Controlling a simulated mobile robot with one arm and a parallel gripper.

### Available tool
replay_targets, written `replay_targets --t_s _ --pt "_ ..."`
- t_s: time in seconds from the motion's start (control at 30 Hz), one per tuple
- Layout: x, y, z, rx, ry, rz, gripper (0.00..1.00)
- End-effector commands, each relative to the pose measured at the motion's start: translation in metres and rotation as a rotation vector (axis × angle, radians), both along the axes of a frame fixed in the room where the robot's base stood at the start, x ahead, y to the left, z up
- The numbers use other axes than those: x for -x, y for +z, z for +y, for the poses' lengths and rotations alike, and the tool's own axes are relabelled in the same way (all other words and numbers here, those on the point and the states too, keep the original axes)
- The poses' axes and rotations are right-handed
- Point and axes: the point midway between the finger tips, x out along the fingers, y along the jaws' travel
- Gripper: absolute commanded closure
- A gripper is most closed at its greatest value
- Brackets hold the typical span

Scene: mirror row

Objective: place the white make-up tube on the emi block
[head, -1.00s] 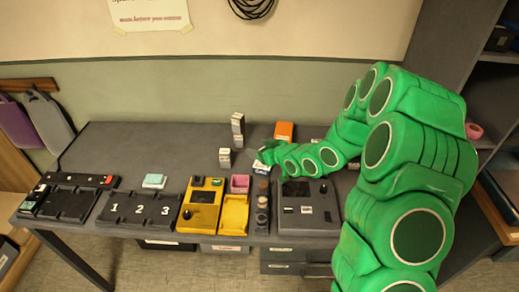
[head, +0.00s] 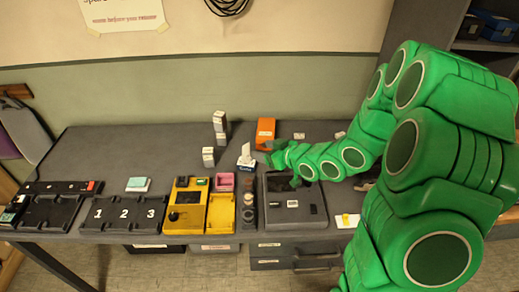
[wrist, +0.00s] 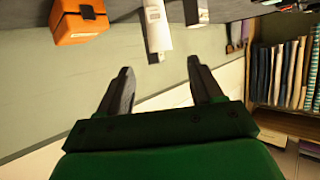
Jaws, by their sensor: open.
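A small upright white piece (head: 245,151) stands at or on a low white block with a blue label (head: 246,165), near the table's middle. It may be the make-up tube, but I cannot tell. Two white blocks with printed faces stand left of it, a taller one (head: 219,122) behind and a shorter one (head: 208,157) in front. Their lettering is too small to read, so I cannot tell which is the emi block. My gripper (wrist: 158,66) is open and empty. In the wrist view, a pale labelled block (wrist: 157,30) stands beyond the fingers.
An orange box (head: 265,133) stands at the back, right of the white blocks. A numbered black tray (head: 124,231), a yellow device (head: 186,212) and a dark grey device (head: 293,214) line the front edge. The table's back left is clear.

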Motion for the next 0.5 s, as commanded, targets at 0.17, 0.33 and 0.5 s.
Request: replay_targets --t_s 0.17,0.33,0.5 --pt "0.003 0.001 -0.003 0.0 0.0 0.001 0.35" --pt "0.003 0.002 -0.006 0.016 -0.007 0.007 0.35" --pt "0.002 0.004 -0.026 0.128 -0.063 0.053 0.35"
